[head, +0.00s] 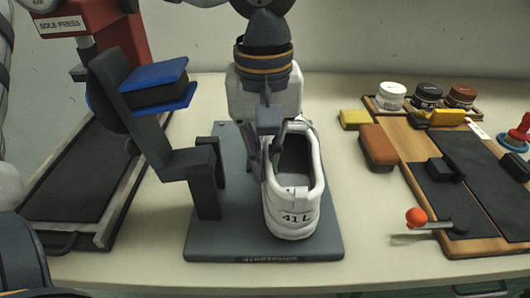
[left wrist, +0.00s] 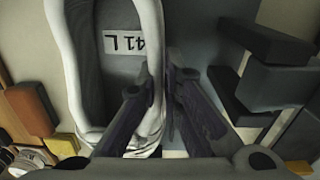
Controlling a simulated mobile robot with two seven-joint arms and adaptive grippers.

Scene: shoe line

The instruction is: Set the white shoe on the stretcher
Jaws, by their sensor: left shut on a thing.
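The white shoe (head: 292,222) is upright over the right part of the grey base plate (head: 235,240), its heel with "41 L" toward me. I cannot tell whether its sole touches the plate. A dark post with a short arm (head: 206,185) stands on the plate left of the shoe; I take this plate and post to be the stretcher. My left gripper (head: 265,158) is shut on the shoe's left side wall at the opening. In the left wrist view the shoe wall (left wrist: 66,50) curves around the opening to the fingers (left wrist: 160,88). My right gripper is not in view.
At left stands the red sole press (head: 122,32) with a dark mat (head: 80,175). Bare table lies between.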

